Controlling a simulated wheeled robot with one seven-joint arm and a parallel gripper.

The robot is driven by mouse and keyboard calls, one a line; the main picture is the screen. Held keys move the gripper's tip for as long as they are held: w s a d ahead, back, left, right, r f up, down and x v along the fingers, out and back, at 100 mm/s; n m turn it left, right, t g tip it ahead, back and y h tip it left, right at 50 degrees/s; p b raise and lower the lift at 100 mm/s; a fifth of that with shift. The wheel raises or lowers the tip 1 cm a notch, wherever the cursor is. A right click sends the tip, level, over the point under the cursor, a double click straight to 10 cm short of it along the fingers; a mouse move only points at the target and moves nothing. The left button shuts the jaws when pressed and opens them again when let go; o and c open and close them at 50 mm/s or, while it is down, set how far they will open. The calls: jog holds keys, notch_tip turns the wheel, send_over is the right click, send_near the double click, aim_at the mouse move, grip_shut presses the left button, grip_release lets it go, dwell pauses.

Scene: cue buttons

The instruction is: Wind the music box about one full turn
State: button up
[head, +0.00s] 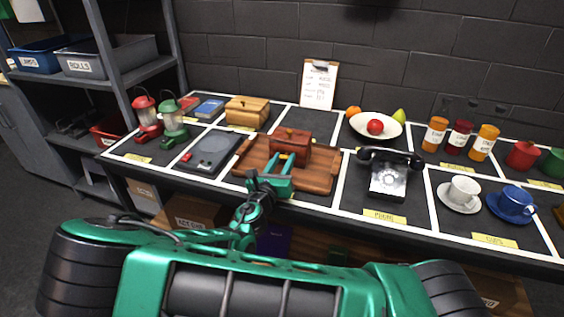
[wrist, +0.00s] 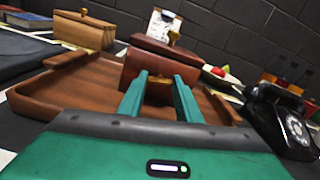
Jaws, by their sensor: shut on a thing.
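The music box looks to be the reddish-brown wooden box (head: 291,143) on a brown wooden tray (head: 322,182). Its front face (wrist: 145,62) is straight ahead in the wrist view. My gripper (head: 284,160) reaches the front of the box from the near side. In the wrist view, its two green fingers (wrist: 160,80) are shut on a small brass-coloured key (wrist: 160,77) at the front face. The key is mostly hidden between the fingers, so its angle cannot be told.
A black telephone (head: 388,176) stands close to the right of the tray. A grey flat device (head: 212,151) lies to the left, with red and green lanterns (head: 172,122) beyond. A lighter wooden box (head: 247,112) and a fruit bowl (head: 360,127) stand behind.

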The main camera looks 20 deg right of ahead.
jog(key=shift+m, duration=0.9)
jog(key=o, duration=1)
jog(key=shift+o, duration=0.2)
jog(key=v, duration=1)
jog(key=shift+s+a, duration=0.25)
jog(key=shift+a, duration=0.05)
